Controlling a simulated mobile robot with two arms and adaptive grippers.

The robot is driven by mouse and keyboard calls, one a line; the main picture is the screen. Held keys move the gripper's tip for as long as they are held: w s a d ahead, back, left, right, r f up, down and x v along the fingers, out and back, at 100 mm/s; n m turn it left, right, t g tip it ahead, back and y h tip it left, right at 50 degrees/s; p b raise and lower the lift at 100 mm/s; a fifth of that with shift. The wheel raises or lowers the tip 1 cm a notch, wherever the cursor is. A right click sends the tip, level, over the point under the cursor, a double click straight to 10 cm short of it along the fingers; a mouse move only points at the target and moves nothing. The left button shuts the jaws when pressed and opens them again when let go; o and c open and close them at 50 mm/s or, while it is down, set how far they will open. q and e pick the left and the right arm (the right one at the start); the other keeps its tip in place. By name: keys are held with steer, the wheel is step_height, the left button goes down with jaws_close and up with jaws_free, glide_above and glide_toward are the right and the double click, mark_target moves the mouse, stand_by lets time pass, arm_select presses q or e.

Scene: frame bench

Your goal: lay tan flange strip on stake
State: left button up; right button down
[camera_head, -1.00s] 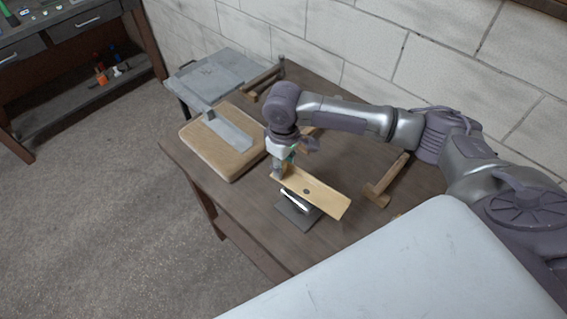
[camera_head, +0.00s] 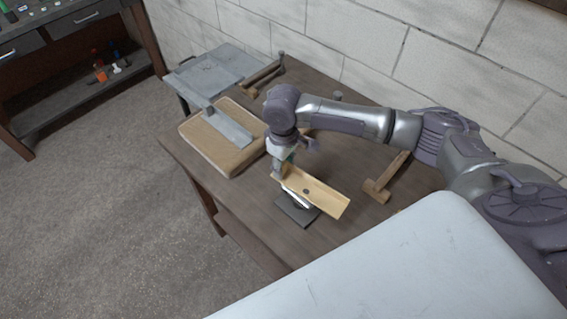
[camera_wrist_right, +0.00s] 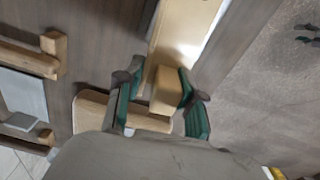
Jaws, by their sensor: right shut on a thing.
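The tan flange strip (camera_head: 325,197) is a long piece with a dark spot near its middle and a raised edge. My right gripper (camera_head: 281,173) is shut on its left end; in the right wrist view the green-padded fingers (camera_wrist_right: 158,92) close around a tan block at the end of the strip (camera_wrist_right: 186,35). The strip hangs over the stake, whose dark square base (camera_head: 291,212) stands on the bench with a bright metal part just under the strip. I cannot tell whether strip and stake touch. My left gripper is not in view.
A padded tan board (camera_head: 202,154) bearing a grey strip (camera_head: 231,129) lies left on the bench (camera_head: 245,211). Wooden mallets lie at the back (camera_head: 262,82) and right (camera_head: 388,178). A pale surface (camera_head: 400,270) fills the front right.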

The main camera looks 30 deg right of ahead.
steer(key=shift+f, duration=0.2)
steer(key=c, duration=0.6)
jaws_free()
steer(key=shift+c, duration=0.2)
step_height(320, 180, up, 12)
